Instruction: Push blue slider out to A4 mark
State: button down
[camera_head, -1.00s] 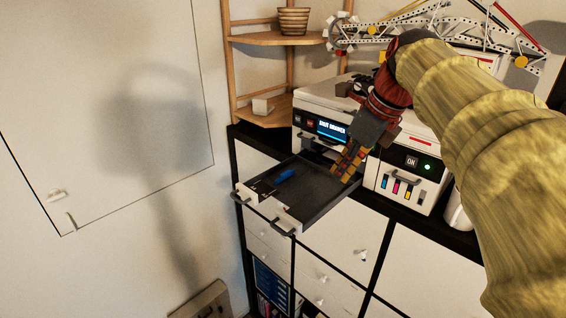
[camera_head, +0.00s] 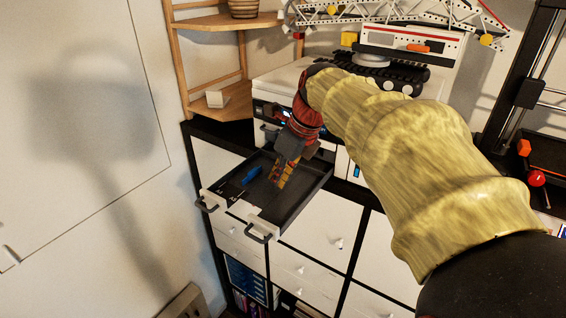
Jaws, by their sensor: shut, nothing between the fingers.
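The blue slider (camera_head: 252,176) lies on the dark floor of the pulled-out printer tray (camera_head: 290,210), toward its left side. Small white marks show on the tray floor near its front left, too small to read. My gripper (camera_head: 279,178) is shut and empty. Its fingers point down into the tray, to the right of the slider, with a small gap between them in the picture. I cannot tell whether the fingertips touch the tray floor. The printer (camera_head: 275,88) stands behind, partly hidden by my arm.
Two dark handles stick out at the tray's front. A white cabinet (camera_head: 325,225) stands below. A wooden corner shelf (camera_head: 222,105) is at the back left. A white lattice crane model (camera_head: 400,12) is above the printer. A dark-framed machine (camera_head: 530,90) stands at right.

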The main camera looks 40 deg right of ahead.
aim_at(253, 175)
jog(key=shift+w+a+p, duration=0.15)
jog(key=shift+w+a, duration=0.1)
jog(key=shift+w, duration=0.35)
jog(key=shift+w+a+p, duration=0.2)
jog(key=shift+w, duration=0.45)
jog(key=shift+w+a+p, duration=0.15)
jog(key=shift+w+a, duration=0.1)
jog(key=shift+w, duration=0.35)
jog(key=shift+w, duration=0.1)
